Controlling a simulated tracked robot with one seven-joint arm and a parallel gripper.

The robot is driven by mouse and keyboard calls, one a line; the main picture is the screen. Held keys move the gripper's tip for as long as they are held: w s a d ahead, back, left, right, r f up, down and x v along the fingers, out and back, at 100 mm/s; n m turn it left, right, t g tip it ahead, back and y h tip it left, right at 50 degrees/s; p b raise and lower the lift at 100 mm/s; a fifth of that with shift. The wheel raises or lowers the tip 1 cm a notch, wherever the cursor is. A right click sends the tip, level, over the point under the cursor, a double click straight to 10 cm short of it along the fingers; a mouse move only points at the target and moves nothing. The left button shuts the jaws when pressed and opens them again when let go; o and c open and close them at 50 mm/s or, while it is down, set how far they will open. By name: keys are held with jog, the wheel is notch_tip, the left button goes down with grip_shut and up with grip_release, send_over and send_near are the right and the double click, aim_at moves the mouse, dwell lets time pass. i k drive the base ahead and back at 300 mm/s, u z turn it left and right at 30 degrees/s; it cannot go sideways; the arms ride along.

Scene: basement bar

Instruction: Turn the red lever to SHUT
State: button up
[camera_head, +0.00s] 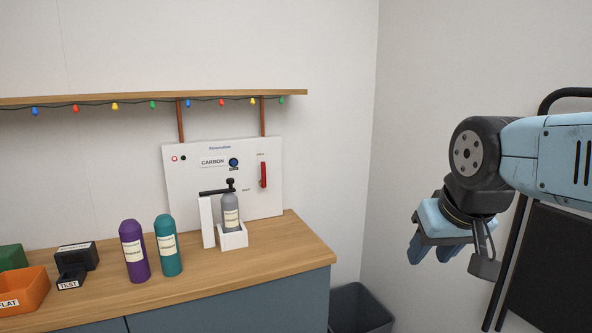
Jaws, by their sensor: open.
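The red lever (263,175) is on the right side of a white panel (272,203) that stands at the back of the wooden counter. It points vertically, with a small label above it and another below and to its left; both are too small to read surely. My gripper (432,250) hangs at the right, well apart from the lever and beyond the counter's right end. Its blue fingers point down, open, with nothing seen between them.
A grey bottle (231,213) stands in a white holder in front of the panel. Purple (133,251) and teal (167,245) bottles, a black TEST device (72,275) and an orange bin (22,290) are to the left. A shelf (150,97) with lights hangs above. A dark bin (360,310) is on the floor.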

aim_at(263, 175)
jog(key=u, duration=0.1)
jog(key=i, duration=0.9)
jog(key=u, duration=0.25)
jog(key=k, duration=0.9)
jog(key=u, duration=0.4)
jog(key=i, duration=1.05)
jog(key=z, duration=0.05)
